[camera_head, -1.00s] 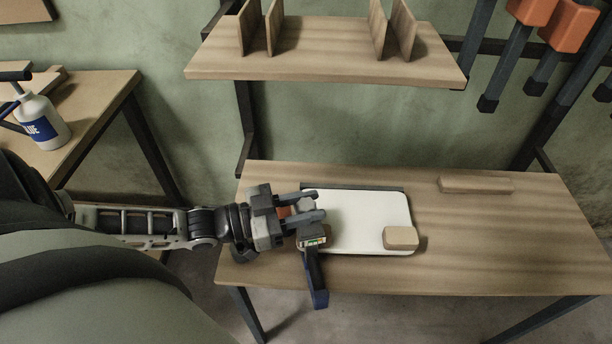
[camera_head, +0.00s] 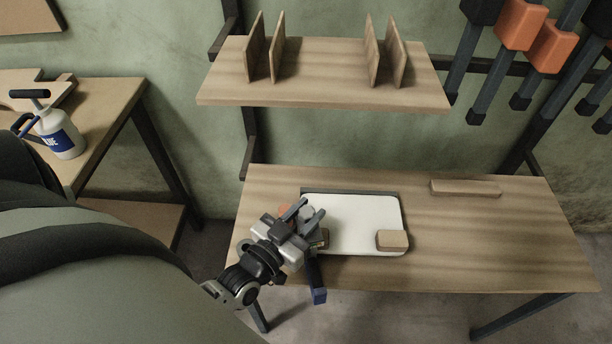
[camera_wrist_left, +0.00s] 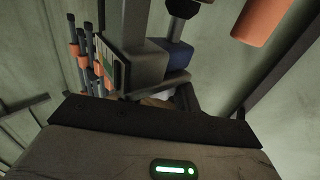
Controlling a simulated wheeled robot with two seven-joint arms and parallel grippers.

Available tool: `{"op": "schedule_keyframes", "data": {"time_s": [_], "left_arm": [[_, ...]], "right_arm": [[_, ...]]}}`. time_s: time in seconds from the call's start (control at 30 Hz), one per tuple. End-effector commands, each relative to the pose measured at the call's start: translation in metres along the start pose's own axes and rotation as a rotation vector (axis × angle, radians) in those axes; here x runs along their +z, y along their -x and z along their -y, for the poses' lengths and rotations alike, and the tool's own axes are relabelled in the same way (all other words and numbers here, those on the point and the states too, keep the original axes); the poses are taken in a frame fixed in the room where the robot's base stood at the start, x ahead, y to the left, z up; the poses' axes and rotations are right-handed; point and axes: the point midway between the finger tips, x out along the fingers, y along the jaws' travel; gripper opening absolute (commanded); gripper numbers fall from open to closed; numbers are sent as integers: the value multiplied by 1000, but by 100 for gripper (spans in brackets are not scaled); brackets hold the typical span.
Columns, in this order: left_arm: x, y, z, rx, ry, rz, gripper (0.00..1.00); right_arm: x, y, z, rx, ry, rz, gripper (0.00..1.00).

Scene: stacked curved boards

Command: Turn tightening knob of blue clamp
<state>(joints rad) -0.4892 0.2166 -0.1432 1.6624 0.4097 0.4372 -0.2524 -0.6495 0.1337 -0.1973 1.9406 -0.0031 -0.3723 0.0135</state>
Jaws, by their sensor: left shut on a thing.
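The blue clamp (camera_head: 317,290) sits at the left edge of the white board (camera_head: 355,222), its dark bar with a blue end hanging past the table's front edge. My left gripper (camera_head: 309,212) is at the clamp's upper part, its two fingers on either side of a small grey piece, shut on what looks like the tightening knob. An orange part (camera_head: 286,210) shows just left of the fingers. The gripper and wrist hide much of the clamp. The left wrist view shows a blue piece (camera_wrist_left: 178,55) close up. My right gripper is not in view.
A wooden block (camera_head: 392,240) lies on the board's front right corner. A wooden strip (camera_head: 465,188) lies at the table's back right. A shelf (camera_head: 320,88) with upright boards hangs above. Orange clamps (camera_head: 521,25) hang at right. A glue bottle (camera_head: 60,135) stands on the left table.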

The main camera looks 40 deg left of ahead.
Motion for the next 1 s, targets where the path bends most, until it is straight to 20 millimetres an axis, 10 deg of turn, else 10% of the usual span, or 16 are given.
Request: {"op": "schedule_keyframes", "data": {"time_s": [0.43,0.47,0.53,1.0], "left_arm": [[0,0,0,-11,-1,0,8],[0,0,0,-11,0,0,34],[0,0,0,-11,0,-1,52],[0,2,0,-11,0,-1,52]], "right_arm": [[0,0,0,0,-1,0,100],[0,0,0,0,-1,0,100],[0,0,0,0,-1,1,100],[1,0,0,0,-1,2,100]]}}
